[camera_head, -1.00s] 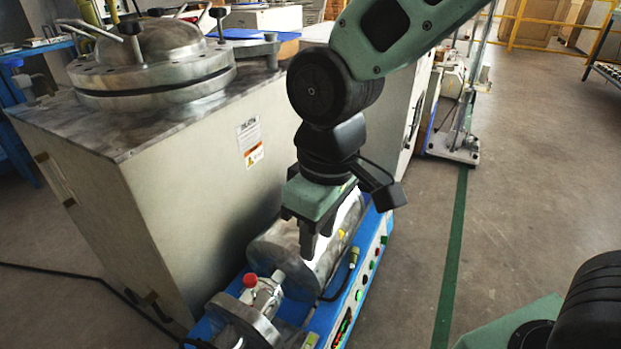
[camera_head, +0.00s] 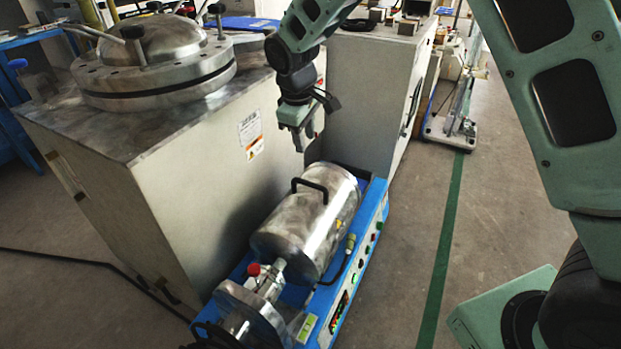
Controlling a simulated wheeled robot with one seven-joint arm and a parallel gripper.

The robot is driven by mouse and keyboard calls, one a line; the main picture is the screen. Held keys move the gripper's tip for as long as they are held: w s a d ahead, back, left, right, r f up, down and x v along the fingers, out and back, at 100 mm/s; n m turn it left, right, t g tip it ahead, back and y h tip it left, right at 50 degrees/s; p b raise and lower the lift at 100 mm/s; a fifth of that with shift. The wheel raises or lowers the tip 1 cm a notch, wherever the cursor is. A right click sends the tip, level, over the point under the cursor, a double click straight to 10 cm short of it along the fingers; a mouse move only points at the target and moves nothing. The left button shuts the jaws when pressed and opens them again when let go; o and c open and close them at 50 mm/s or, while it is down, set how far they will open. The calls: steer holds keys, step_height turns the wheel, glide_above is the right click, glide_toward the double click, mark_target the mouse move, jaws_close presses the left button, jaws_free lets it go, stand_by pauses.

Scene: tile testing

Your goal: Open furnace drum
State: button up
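The furnace drum (camera_head: 312,222) is a shiny metal cylinder lying on a blue base (camera_head: 372,205) at the middle of the view. A black handle (camera_head: 312,185) stands on its top. The drum looks closed. My gripper (camera_head: 305,143) hangs above and behind the drum's far end, apart from the handle. Its fingers point down, with what looks like a gap between the tips, and nothing shows between them. A valve with a red knob (camera_head: 254,269) sits at the drum's near end.
A large grey cabinet (camera_head: 190,185) with a round flanged metal vessel (camera_head: 155,65) on top stands close on the left. Another pale cabinet (camera_head: 368,95) stands behind the drum. The floor (camera_head: 410,230) to the right, with a green line, is clear.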

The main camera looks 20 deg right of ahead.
mark_target(311, 183)
steer(key=f+b, duration=0.1)
steer(key=f, duration=0.4)
steer(key=w+d+f+b, duration=0.1)
steer(key=f+b, duration=0.1)
steer(key=f, duration=0.3)
steer(key=w+d+f+b, duration=0.1)
steer(key=f, duration=0.4)
steer(key=shift+f+b, duration=0.25)
steer(key=shift+b, duration=0.1)
jaws_close()
